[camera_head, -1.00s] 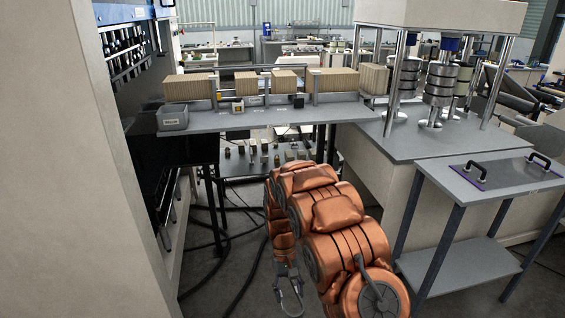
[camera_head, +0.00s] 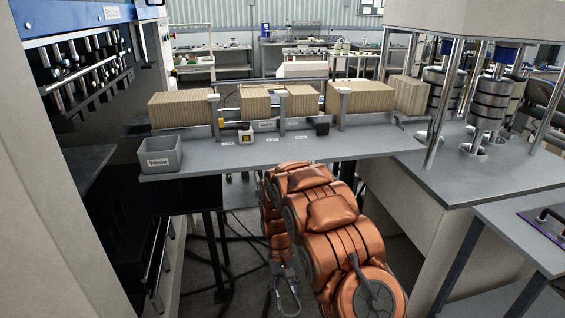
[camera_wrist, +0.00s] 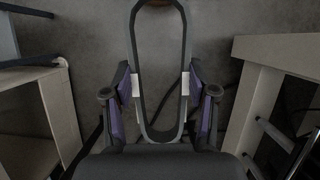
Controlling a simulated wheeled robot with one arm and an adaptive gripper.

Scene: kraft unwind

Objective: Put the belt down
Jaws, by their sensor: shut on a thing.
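The belt (camera_wrist: 136,55) is a dark, narrow closed loop in the wrist view. It stretches from near the palm up to the top of that view. My gripper (camera_wrist: 160,84) is shut on it, with one white-padded finger against each long side of the loop. The floor shows through the loop. In the head view my orange arm hides much of the low middle. A small grey loop hangs beside the arm there, but I cannot tell whether it is the belt.
A grey bench (camera_head: 205,150) ahead carries a Waste bin (camera_head: 161,156), several brown stacks (camera_head: 360,97) and small blocks. A press with steel columns stands to the right, above a small side table (camera_head: 520,235). A pale machine wall is close on the left. Cables lie on the floor.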

